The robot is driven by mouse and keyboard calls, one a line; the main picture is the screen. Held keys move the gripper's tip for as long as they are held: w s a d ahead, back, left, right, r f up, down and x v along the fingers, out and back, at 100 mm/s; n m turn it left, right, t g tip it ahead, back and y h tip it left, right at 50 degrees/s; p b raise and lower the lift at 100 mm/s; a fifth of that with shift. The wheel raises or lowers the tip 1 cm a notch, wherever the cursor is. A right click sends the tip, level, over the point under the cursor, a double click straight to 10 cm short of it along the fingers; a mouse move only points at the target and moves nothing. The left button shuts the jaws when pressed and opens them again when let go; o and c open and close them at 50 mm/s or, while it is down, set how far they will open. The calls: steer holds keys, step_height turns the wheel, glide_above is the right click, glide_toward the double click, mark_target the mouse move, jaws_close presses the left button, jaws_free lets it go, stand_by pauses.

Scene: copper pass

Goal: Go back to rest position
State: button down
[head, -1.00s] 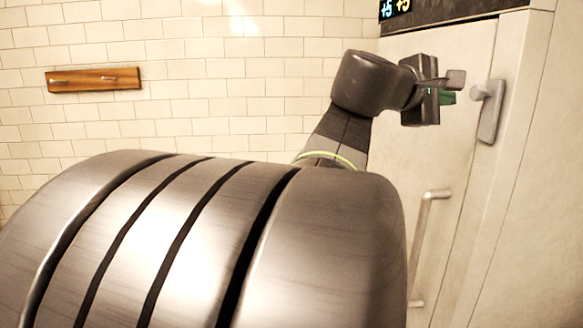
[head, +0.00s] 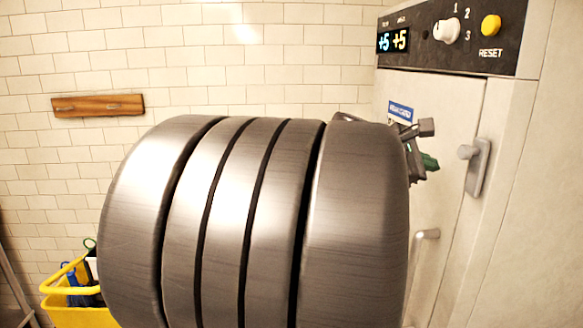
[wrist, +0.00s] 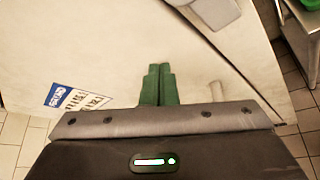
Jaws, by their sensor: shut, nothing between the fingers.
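My gripper (head: 428,161) shows at the right of the head view, partly hidden behind my own large metal arm link. It is in front of the pale cabinet door (head: 447,110), to the left of the door's latch handle (head: 477,166). In the wrist view my gripper's green fingers (wrist: 158,85) are together with nothing between them. The pale door panel (wrist: 120,65) lies beyond them. I cannot tell the exact gap between the fingers and the door.
A control panel (head: 452,37) with a dial and yellow button tops the cabinet. A yellow bucket (head: 84,314) holding bottles stands at lower left. A wooden rack (head: 98,105) hangs on the tiled wall.

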steer(key=f+n+g+p, duration=0.1)
steer(key=p, duration=0.2)
steer(key=f+n+g+p, duration=0.1)
steer(key=f+n+p, duration=0.1)
steer(key=p, duration=0.1)
steer(key=shift+w+g+y+p, duration=0.2)
steer(key=shift+g+y+p, duration=0.1)
steer(key=shift+g+p, duration=0.1)
steer(key=shift+f, duration=0.1)
steer(key=shift+a, duration=0.1)
